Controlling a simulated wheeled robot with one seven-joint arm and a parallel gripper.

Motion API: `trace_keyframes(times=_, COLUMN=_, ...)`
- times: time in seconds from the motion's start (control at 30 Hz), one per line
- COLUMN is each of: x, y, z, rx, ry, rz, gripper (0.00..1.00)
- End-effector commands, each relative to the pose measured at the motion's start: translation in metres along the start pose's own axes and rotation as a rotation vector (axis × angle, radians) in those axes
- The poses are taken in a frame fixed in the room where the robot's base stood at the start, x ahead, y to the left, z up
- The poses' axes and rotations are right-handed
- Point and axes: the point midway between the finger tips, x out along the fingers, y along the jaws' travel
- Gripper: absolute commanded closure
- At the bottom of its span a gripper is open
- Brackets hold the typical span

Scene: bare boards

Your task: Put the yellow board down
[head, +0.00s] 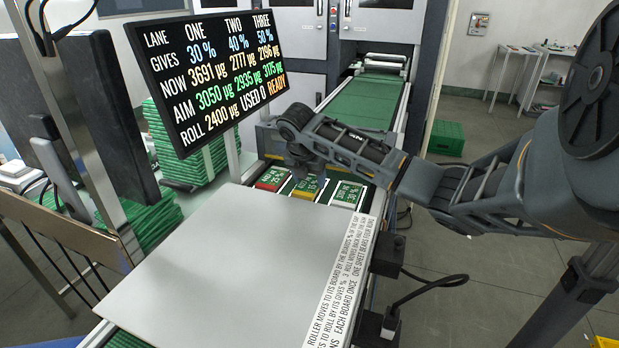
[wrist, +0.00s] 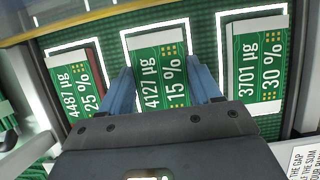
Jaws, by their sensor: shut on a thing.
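The yellow board (head: 306,187) is the middle of three boards in a row on the green belt. In the wrist view its label (wrist: 162,82) reads 4127 µg, 15%. My gripper (wrist: 163,88) is shut on it, with one blue finger at each long side. In the head view my gripper (head: 304,168) is just above the row. The board lies within a white outline on the belt, roughly in line with its neighbours. Whether its underside touches the belt is hidden.
The red board (head: 270,179), 25%, lies to the left and the white board (head: 347,195), 30%, to the right, each with a narrow gap. A blank grey panel (head: 235,260) covers the front. A lane display (head: 210,75) reading READY stands at left. The belt (head: 368,102) runs clear behind.

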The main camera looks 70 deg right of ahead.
Motion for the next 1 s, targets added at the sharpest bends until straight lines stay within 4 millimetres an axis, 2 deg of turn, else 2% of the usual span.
trace_keyframes(times=0.37, x=0.007, y=0.0, z=-0.003, rx=0.0, ry=0.001, rz=-0.001, gripper=0.69)
trace_keyframes(times=0.4, x=0.007, y=0.0, z=-0.003, rx=0.0, ry=0.001, rz=-0.001, gripper=0.33)
trace_keyframes(times=0.63, x=0.009, y=-0.001, z=-0.004, rx=0.0, ry=0.005, rz=-0.006, gripper=0.11)
trace_keyframes(times=1.0, x=0.011, y=-0.004, z=-0.006, rx=0.001, ry=0.01, rz=-0.014, gripper=0.11)
